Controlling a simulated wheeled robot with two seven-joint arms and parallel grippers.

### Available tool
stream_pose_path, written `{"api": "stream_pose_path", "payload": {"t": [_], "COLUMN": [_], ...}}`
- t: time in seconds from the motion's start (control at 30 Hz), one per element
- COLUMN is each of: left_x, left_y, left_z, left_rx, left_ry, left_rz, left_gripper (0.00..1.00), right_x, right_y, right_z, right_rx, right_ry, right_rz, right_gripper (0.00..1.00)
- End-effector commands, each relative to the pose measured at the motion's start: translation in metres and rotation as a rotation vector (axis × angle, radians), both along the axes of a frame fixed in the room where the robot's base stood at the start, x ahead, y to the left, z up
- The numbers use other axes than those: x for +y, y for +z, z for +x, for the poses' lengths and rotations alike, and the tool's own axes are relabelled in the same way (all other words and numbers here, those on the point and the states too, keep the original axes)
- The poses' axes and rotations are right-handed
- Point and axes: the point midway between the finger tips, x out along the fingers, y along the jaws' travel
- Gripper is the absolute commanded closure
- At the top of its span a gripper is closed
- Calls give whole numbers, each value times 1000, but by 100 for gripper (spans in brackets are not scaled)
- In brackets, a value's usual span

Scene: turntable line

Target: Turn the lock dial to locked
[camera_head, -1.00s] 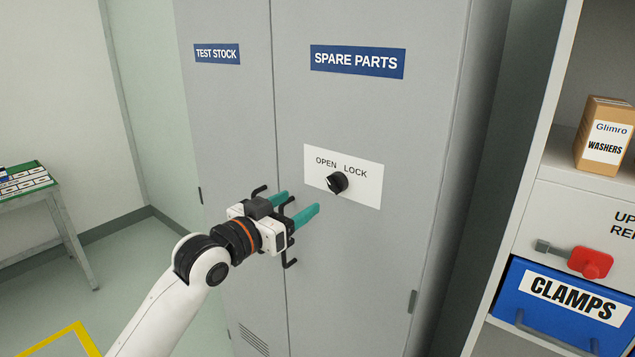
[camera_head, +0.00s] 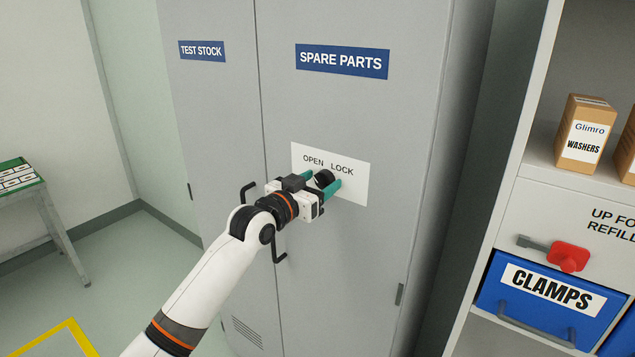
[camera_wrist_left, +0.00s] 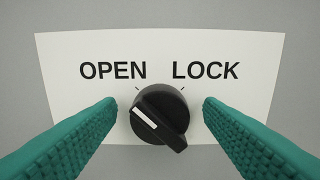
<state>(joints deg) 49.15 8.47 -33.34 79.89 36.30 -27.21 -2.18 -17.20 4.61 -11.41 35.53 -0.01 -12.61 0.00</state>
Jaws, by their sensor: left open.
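The black lock dial (camera_head: 324,178) sits on a white plate (camera_head: 354,186) marked OPEN and LOCK, on the grey SPARE PARTS cabinet door. In the left wrist view the dial (camera_wrist_left: 160,114) has a raised bar with a white line at its upper-left end, on the OPEN side. My left gripper (camera_head: 322,181) is at the plate with its teal fingers on either side of the dial. In the left wrist view a gap shows between each finger and the dial, so the left gripper (camera_wrist_left: 160,112) is open. My right gripper is not in view.
Black door handles (camera_head: 279,245) stick out beside the cabinet seam, close to my left wrist. At right, shelves hold a WASHERS box (camera_head: 584,133), a red-knobbed lever (camera_head: 568,257) and a blue CLAMPS bin (camera_head: 545,297). A small table (camera_head: 40,205) stands at far left.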

Motion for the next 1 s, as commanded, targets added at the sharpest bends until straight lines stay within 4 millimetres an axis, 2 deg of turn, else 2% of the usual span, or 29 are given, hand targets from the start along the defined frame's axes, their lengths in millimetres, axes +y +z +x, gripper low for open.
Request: {"api": "stream_pose_path", "payload": {"t": [0.1, 0.37, 0.67, 1.0], "left_x": [0, 0, 1, 0], "left_y": [0, 0, 0, -1], "left_z": [0, 0, 0, -1], "left_rx": [0, 1, -19, -146], "left_ry": [0, 0, 1, 1], "left_rz": [0, -1, 26, 199], "left_gripper": [38, 81, 82, 82], "right_x": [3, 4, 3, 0], "right_y": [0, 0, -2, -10], "right_z": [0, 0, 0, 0], "right_rx": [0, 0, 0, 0], "right_ry": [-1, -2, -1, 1], "right_rz": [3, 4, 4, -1], "right_gripper": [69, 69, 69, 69]}}
